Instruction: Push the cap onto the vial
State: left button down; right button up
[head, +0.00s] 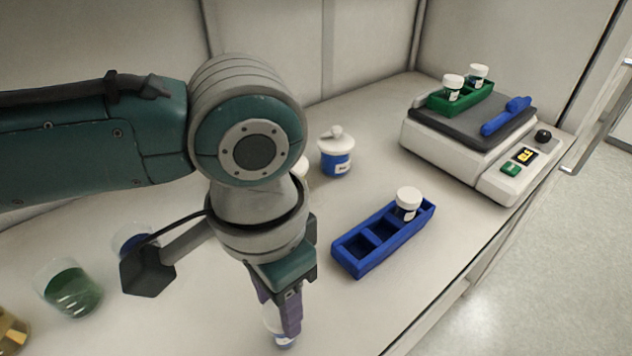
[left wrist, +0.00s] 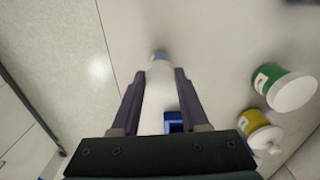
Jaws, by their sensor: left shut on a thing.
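My left gripper (head: 288,305) points down near the front of the bench and is shut on a white thing (head: 272,320) with a blue lower part. In the left wrist view this white thing (left wrist: 160,85) lies between the two fingers, its bluish end away from the camera. The fingers hide much of it, so I cannot tell whether it is a cap, a vial or both. A vial with a white cap (head: 408,197) stands upright in the right compartment of the blue rack (head: 350,262), right of the gripper. My right gripper is not in view.
A white balance-like device (head: 440,157) bears a green rack (head: 437,106) with two white-capped vials and a blue tool (head: 505,117). A blue-labelled jar (head: 336,160) stands behind the blue rack. A green-liquid beaker (head: 72,290) stands left. Green-labelled (left wrist: 285,88) and yellow-labelled (left wrist: 260,132) jars show in the wrist view.

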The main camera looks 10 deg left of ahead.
pick_arm(q)
jog(key=shift+c, duration=1.7)
grip_release()
jog(key=shift+o, duration=0.4)
jog(key=shift+o, duration=1.3)
notch_tip(320, 180, up, 7)
jog(key=p, duration=0.8)
